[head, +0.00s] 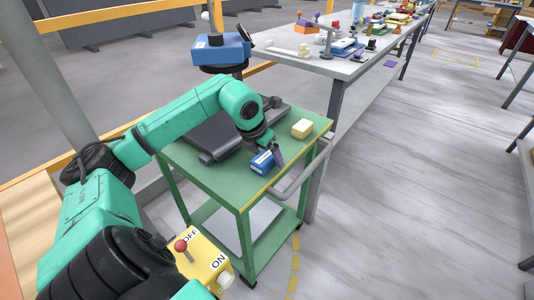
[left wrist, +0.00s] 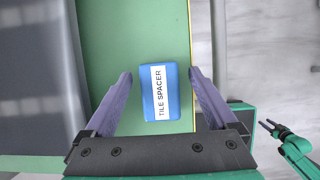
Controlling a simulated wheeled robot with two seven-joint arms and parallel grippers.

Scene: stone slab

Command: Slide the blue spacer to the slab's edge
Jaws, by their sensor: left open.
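The blue spacer (head: 262,161), labelled "TILE SPACER", lies on the green top of a cart (head: 215,180), near its edge. In the left wrist view the blue spacer (left wrist: 147,100) sits between the spread fingers of my left gripper (left wrist: 160,73), with a gap on each side. In the head view my left gripper (head: 277,153) points down at the spacer and partly covers it. A dark grey slab (head: 208,140) lies on the cart; its dark surface (left wrist: 35,70) fills the left of the left wrist view. My right gripper (left wrist: 270,128) seems to show small at lower right there; its jaws are unclear.
A yellow and white block (head: 302,128) stands on the cart's far right corner. A grey handle (head: 305,172) runs along the cart's right side. A yellow ON/OFF box (head: 205,262) with a red-knobbed lever is in front. A cluttered long table (head: 325,68) stands behind.

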